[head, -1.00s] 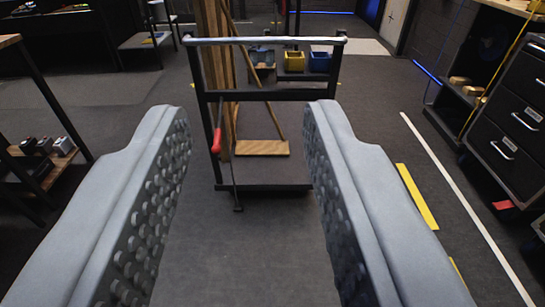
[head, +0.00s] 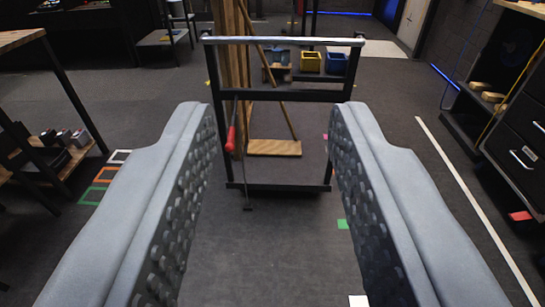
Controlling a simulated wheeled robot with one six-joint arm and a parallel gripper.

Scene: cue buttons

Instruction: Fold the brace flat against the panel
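My gripper (head: 275,112) is open and empty, with its two grey studded fingers on either side of the picture's middle. Ahead, beyond the fingertips, stands a black upright frame with a silver top bar (head: 285,41), seen between them. A thin dark rod with a red grip (head: 231,138) hangs at the frame's left side, its foot close to the floor; it may be the brace. My gripper touches neither. I cannot tell which part is the panel. The right finger hides part of the frame's right post.
Wooden boards (head: 234,60) and a wooden block (head: 274,147) are within the frame. Yellow (head: 311,62) and blue (head: 337,63) bins stand behind. A wooden-topped bench (head: 18,40) is left, black drawers (head: 520,150) right. The floor before the frame is clear, with coloured marks.

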